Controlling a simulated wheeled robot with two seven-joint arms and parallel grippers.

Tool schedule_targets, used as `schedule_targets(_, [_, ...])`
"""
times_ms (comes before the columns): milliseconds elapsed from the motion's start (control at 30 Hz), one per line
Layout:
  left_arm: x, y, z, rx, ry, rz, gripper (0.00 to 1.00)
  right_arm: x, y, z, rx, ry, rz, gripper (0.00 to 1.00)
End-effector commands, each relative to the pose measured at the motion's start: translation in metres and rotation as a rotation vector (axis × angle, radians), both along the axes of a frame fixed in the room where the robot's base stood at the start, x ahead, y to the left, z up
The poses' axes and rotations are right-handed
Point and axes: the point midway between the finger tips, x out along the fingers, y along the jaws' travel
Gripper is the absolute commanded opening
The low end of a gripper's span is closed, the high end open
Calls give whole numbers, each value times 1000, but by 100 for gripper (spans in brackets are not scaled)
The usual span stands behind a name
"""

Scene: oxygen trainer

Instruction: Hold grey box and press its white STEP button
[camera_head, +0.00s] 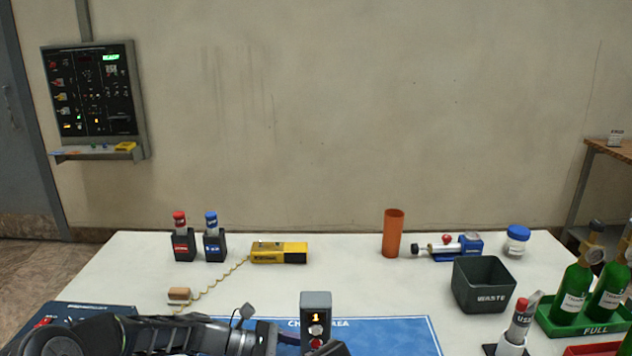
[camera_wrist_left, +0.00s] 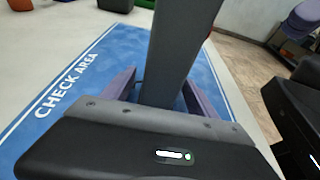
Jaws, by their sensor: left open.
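The grey box (camera_head: 317,301) stands upright at the front middle of the table, with a lit orange "1" on its display. Below the display are a white button (camera_head: 315,330) and a red part, partly hidden by a dark piece in front. My left gripper (camera_head: 288,341) comes in from the left, low beside the box. In the left wrist view the box (camera_wrist_left: 185,40) rises between the two purple fingers of my left gripper (camera_wrist_left: 163,92). The jaws are open around it, and contact cannot be made out. My right gripper is not clearly seen.
The blue check-area mat (camera_head: 400,336) lies under the box. Behind are a yellow device (camera_head: 280,253) with a coiled cord, red and blue holders, an orange cylinder (camera_head: 393,234) and a waste bin (camera_head: 484,285). Green bottles (camera_head: 574,289) stand at right. The table centre is clear.

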Motion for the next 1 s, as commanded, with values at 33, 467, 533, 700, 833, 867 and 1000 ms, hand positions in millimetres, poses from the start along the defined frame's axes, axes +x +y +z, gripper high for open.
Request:
schedule_targets(33, [0,0,0,0,0,0,67,0,0,0,0,0,0,0])
schedule_targets(467, [1,25,8,1,-1,4,67,0,0,0,0,0,0,0])
schedule_targets(533, [1,38,11,2,-2,4,67,0,0,0,0,0,0,0])
schedule_targets(700, [1,72,22,0,-1,4,67,0,0,0,0,0,0,0])
schedule_targets(833, [1,95,29,2,-1,3,67,0,0,0,0,0,0,0])
schedule_targets(867, [1,100,30,1,-1,3,67,0,0,0,0,0,0,0])
schedule_targets(1000, [0,112,34,0,-1,1,67,0,0,0,0,0,0,0])
